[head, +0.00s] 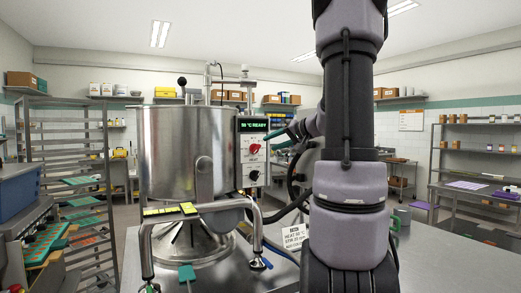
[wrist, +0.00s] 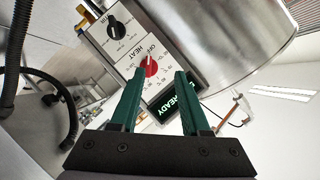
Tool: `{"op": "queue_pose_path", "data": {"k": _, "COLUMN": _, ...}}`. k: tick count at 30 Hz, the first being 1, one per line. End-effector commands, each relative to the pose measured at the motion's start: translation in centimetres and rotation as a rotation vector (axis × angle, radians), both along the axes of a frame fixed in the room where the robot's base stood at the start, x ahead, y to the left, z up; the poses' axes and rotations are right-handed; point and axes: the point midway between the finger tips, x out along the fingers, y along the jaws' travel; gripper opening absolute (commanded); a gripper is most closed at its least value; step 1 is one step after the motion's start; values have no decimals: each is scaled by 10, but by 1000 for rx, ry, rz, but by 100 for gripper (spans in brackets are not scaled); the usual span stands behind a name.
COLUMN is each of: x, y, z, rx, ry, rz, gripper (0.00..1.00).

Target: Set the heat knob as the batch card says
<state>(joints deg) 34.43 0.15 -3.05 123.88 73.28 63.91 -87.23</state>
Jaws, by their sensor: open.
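The red heat knob (head: 254,149) is on the white front of the control box beside the steel kettle (head: 180,150). In the wrist view, the knob (wrist: 150,67) has a white pointer that appears turned toward the OFF mark. My gripper (wrist: 161,73) is open, its green fingers reaching toward the panel. The knob shows just beyond the left fingertip; I cannot tell whether they touch. In the head view my gripper (head: 279,139) is just right of the box. The batch card (head: 294,238) lies on the table, partly hidden by my arm; its heat figure is too small to read surely.
A green-lit display (head: 254,125) above the knob reads READY. A black knob (head: 254,175) sits below the heat knob, also in the wrist view (wrist: 115,30). Dark hoses run right of the box. A tray rack (head: 70,180) stands at left.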

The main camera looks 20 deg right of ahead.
Motion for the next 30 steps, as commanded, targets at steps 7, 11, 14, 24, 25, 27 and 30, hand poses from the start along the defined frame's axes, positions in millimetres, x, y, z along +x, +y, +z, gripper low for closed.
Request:
{"op": "queue_pose_path", "data": {"k": 7, "x": 19, "y": -30, "z": -3, "rx": -12, "ry": -59, "rz": -52, "gripper": 46}}
{"op": "queue_pose_path", "data": {"k": 11, "x": 37, "y": -22, "z": -9, "rx": -12, "ry": -57, "rz": -48, "gripper": 46}}
{"op": "queue_pose_path", "data": {"k": 14, "x": 55, "y": -16, "z": -14, "rx": -12, "ry": -57, "rz": -48, "gripper": 46}}
{"op": "queue_pose_path", "data": {"k": 24, "x": 102, "y": -1, "z": -28, "rx": -13, "ry": -57, "rz": -49, "gripper": 46}}
{"op": "queue_pose_path", "data": {"k": 25, "x": 104, "y": 0, "z": -28, "rx": -13, "ry": -57, "rz": -49, "gripper": 46}}
{"op": "queue_pose_path", "data": {"k": 27, "x": 108, "y": 1, "z": -29, "rx": -14, "ry": -57, "rz": -50, "gripper": 46}}
{"op": "queue_pose_path", "data": {"k": 30, "x": 109, "y": 2, "z": -29, "rx": -14, "ry": -57, "rz": -51, "gripper": 46}}
